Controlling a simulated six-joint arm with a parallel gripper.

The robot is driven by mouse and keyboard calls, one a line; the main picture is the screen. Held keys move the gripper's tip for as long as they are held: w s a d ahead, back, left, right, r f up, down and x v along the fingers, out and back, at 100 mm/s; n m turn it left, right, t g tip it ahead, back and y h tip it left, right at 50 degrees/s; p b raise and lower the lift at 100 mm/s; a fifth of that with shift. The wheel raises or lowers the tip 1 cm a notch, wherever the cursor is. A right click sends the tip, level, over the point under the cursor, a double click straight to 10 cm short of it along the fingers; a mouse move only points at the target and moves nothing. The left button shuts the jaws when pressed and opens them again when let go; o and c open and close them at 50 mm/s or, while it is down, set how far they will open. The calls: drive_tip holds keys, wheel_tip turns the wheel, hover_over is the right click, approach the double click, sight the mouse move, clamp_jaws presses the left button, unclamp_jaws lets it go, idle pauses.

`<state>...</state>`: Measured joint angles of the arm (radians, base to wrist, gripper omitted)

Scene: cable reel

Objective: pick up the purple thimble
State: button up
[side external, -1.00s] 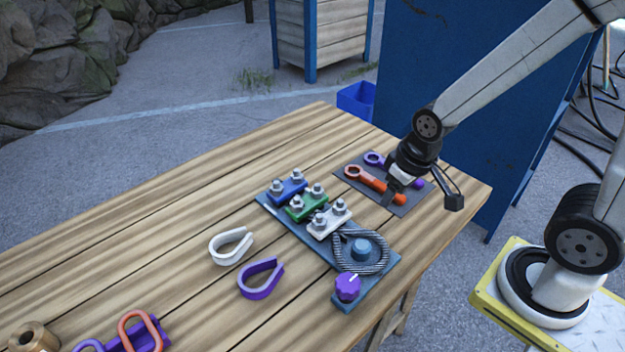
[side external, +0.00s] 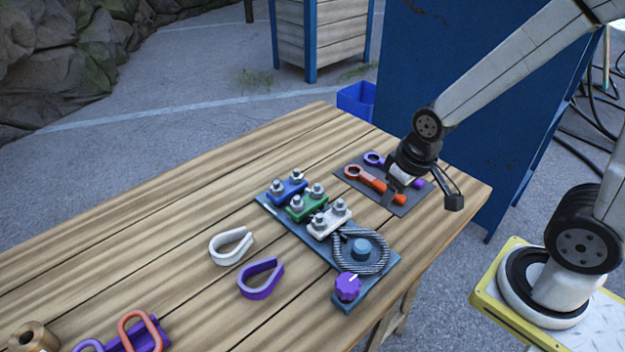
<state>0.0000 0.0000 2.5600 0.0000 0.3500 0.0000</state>
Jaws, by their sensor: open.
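The purple thimble (side external: 261,278) is a teardrop-shaped open loop. It lies flat on the wooden table, in front of the blue-grey plate and apart from it. A white thimble (side external: 231,246) of similar shape lies just behind it to the left. My gripper (side external: 391,195) is open and points down over the dark mat at the right end of the table, well to the right of and behind the purple thimble.
The plate (side external: 322,268) carries blue, green and white clamps, a wire rope loop (side external: 378,262) and a purple knob (side external: 347,287). Orange (side external: 366,176) and purple (side external: 374,159) wrenches lie on the mat (side external: 398,208). Orange and purple links (side external: 137,330) lie front left. Bare wood surrounds the thimbles.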

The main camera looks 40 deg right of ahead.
drive_tip(key=shift+c, duration=0.3)
drive_tip(key=n+y, duration=0.4)
drive_tip(key=n, duration=1)
approach(256, 264)
drive_tip(key=shift+w+a+f+g, duration=0.2)
drive_tip(key=shift+w+f, duration=0.1)
drive_tip(key=shift+f, duration=0.2)
drive_tip(key=shift+w+a+f+g, duration=0.2)
drive_tip(key=shift+w+f, duration=0.05)
drive_tip(key=shift+f, duration=0.25)
drive_tip(key=shift+x, duration=1.3)
